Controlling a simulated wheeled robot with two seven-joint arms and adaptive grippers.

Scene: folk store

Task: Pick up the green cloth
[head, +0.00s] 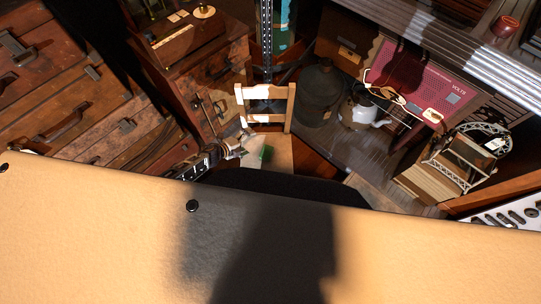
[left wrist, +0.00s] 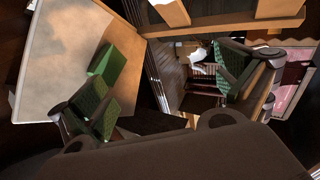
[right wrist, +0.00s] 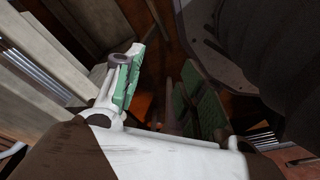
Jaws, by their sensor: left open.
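The green cloth (head: 266,153) is a small green patch on the seat of a pale wooden chair (head: 280,152). In the left wrist view the cloth (left wrist: 104,63) looks like a folded green block near the seat's edge. My left gripper (head: 241,147) is just left of the cloth, over the chair. Its green-padded fingers (left wrist: 165,88) are wide apart and empty, and the cloth shows beyond the tip of one finger, not between them. My right gripper (right wrist: 165,80) is open and empty in the right wrist view, with no cloth there. It is hidden in the head view.
The chair's slatted back (head: 266,92) rises behind the seat. A wooden drawer chest (head: 60,85) stands at left. A dark metal jug (head: 319,92) and a white kettle (head: 360,113) stand behind at right. A small wooden shelf piece (head: 452,165) is further right.

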